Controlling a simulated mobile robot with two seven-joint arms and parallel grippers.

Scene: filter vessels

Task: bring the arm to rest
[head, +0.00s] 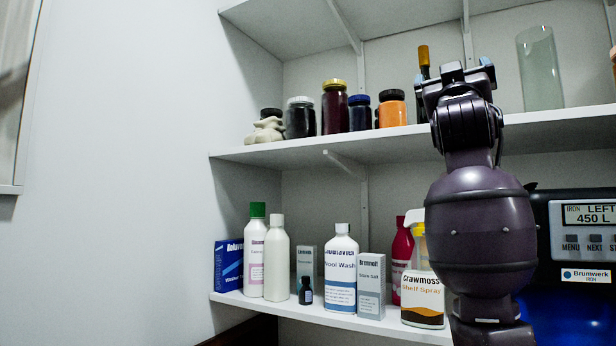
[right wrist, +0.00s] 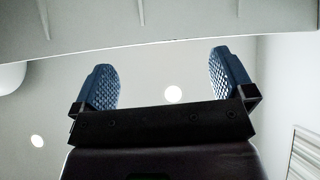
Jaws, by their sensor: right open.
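My right arm rises in front of the shelves in the head view, with my right gripper (head: 455,72) at its top, pointing up at the height of the upper jars. In the right wrist view the two blue padded fingers of this gripper (right wrist: 160,62) stand wide apart with nothing between them. My left gripper is in neither view.
The middle shelf (head: 300,150) holds several jars, an orange-topped item (head: 424,58) partly hidden behind my gripper, and a glass cylinder (head: 540,70). Bottles and boxes stand on the lower shelf (head: 395,327), near a blue-black machine (head: 590,240). A shelf underside (right wrist: 200,18) shows overhead.

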